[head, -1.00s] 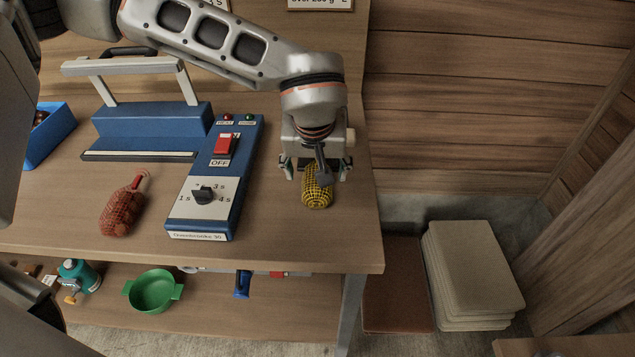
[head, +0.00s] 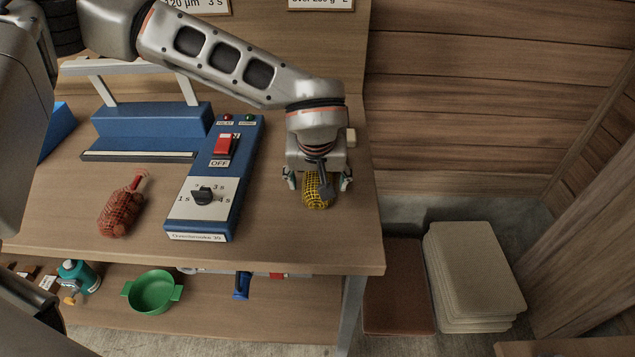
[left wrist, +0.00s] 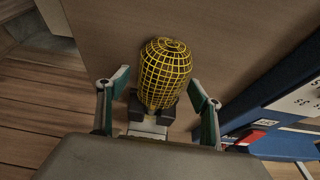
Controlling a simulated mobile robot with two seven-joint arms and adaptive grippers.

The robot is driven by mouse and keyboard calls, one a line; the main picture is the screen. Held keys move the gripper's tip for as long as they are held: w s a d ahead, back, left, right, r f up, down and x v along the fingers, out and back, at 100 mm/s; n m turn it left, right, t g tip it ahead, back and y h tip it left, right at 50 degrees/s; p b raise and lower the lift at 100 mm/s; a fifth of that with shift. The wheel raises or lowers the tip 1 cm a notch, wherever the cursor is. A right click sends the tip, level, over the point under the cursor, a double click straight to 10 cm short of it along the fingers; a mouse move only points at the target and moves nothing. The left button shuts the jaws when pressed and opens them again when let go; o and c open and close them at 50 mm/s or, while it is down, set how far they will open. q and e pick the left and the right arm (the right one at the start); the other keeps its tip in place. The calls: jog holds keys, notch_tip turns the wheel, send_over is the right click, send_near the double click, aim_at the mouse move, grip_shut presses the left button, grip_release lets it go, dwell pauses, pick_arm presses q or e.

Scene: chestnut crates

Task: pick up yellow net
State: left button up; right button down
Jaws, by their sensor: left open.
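The yellow net (head: 318,196) lies on the bench top near its right edge, to the right of the blue sealer. My left gripper (head: 318,184) is open above the net, pointing down. In the left wrist view the fingers of my left gripper (left wrist: 160,100) stand on either side of the net's near end, with gaps to both sides. The gripper hides part of the net in the head view. My right gripper is not in view.
A blue sealer (head: 150,130) with a control box (head: 185,232) stands left of the gripper. A red net (head: 121,214) lies further left. A green bowl (head: 152,290) is on the lower shelf. Stacked sacks (head: 480,270) lie on the floor at right.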

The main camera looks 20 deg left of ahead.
pick_arm(q)
jog(key=c, duration=1.5)
